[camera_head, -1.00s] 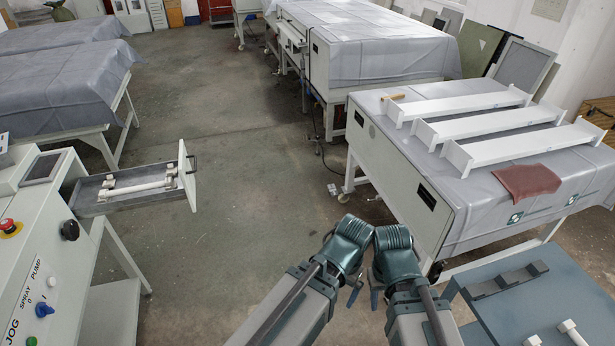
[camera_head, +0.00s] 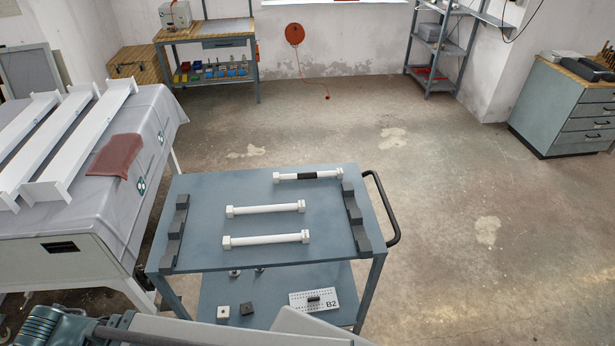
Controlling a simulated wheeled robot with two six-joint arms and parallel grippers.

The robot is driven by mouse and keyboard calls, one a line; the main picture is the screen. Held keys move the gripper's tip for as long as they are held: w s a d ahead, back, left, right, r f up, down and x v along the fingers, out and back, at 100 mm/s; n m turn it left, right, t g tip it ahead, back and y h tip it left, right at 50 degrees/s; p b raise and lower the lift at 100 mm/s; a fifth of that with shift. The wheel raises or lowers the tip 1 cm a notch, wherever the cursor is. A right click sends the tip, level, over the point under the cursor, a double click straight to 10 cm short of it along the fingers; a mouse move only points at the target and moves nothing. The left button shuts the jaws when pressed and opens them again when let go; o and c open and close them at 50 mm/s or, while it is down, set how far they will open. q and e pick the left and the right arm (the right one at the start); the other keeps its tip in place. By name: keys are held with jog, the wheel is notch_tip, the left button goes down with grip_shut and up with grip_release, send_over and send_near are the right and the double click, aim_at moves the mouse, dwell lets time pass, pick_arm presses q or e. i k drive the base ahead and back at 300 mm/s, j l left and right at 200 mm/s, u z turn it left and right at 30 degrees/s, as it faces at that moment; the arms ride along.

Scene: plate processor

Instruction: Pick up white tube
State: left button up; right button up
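Two plain white tubes with square end blocks lie flat and parallel on the top of the blue-grey cart (camera_head: 205,200). The farther one (camera_head: 265,210) is near the middle, and the nearer one (camera_head: 267,240) is in front of it. A third white tube (camera_head: 285,177) with a black middle band lies at the cart's back edge. No gripper touches any of them. Parts of my own arm show along the bottom edge, with a teal joint at the lower left. No gripper fingers are visible.
Dark notched racks stand at the cart top's left (camera_head: 177,232) and right (camera_head: 355,220) sides. A black handle (camera_head: 385,205) is on its right. The lower shelf holds small blocks and a B2 plate (camera_head: 318,300). A covered table (camera_head: 75,215) stands left. Floor right is clear.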

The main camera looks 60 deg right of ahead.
aim_at(231, 211)
jog(key=z, duration=1.9)
jog(key=i+j, duration=0.15)
jog(key=j, duration=0.2)
jog(key=i+j, duration=0.15)
jog(key=j, duration=0.2)
jog(key=i+j, duration=0.15)
jog(key=j, duration=0.2)
jog(key=z, duration=1.65)
